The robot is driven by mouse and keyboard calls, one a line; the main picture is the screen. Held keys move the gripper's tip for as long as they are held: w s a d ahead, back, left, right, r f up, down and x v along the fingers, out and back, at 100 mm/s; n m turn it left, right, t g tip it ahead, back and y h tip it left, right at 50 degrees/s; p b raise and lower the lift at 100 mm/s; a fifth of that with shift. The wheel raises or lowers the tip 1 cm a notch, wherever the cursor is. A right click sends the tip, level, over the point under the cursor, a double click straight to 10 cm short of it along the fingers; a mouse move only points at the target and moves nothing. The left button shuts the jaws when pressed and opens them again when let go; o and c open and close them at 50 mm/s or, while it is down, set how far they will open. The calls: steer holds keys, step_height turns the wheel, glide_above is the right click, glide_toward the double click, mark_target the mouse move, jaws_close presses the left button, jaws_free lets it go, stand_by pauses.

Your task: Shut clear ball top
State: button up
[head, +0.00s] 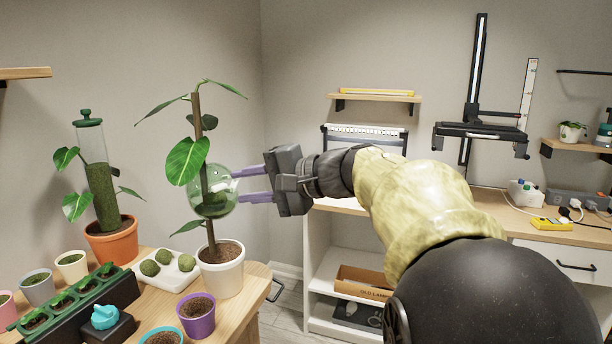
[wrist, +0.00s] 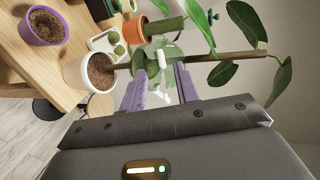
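The clear ball (head: 226,190) sits around the plant's brown stem, about halfway up, with dark green moss in its lower part. Its clear top (head: 222,172) shows faintly, and I cannot tell how far it stands open. The plant rises from a white pot (head: 222,272) of soil. My gripper (head: 238,185) is at the ball's right side, its two purple fingers apart, one above the other. The fingertips are at or very near the ball; contact is unclear. In the wrist view the ball (wrist: 165,50) lies just beyond the open fingers (wrist: 160,74), partly hidden by them.
A terracotta pot (head: 112,243) with a tall clear cylinder is at the left. A purple pot (head: 197,317) and a dark seedling tray (head: 110,292) are in front. Leaves hang close around the ball.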

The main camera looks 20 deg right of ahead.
steer(key=p+v, duration=0.1)
steer(key=v, duration=1.1)
steer(key=shift+s+d+r, duration=0.1)
steer(key=shift+r, duration=0.05)
steer(key=shift+c, duration=0.4)
steer(key=shift+f, duration=0.2)
steer(key=c, duration=0.4)
steer(key=f, duration=0.3)
steer(key=w+a+f+g+h, duration=0.1)
steer(key=f, duration=0.2)
steer(key=a+f+g+h, duration=0.1)
steer(key=f, duration=0.2)
steer(key=shift+w+f+m, duration=0.1)
steer(key=shift+w+m, duration=0.1)
steer(key=shift+m, duration=0.2)
jaws_close()
steer(key=s+a+f+n+g+h, duration=0.2)
steer(key=s+f+n+h, duration=0.1)
steer(key=f, duration=0.7)
steer(key=s+a+f+n+g+h, duration=0.2)
steer(key=s+f+n+h, duration=0.1)
steer(key=f, duration=0.6)
steer(key=s+a+f+n+g+h, duration=0.2)
steer(key=s+f+n+h, duration=0.1)
steer(key=f, duration=0.7)
steer(key=shift+s+f+n, duration=0.3)
steer(key=shift+f, duration=0.05)
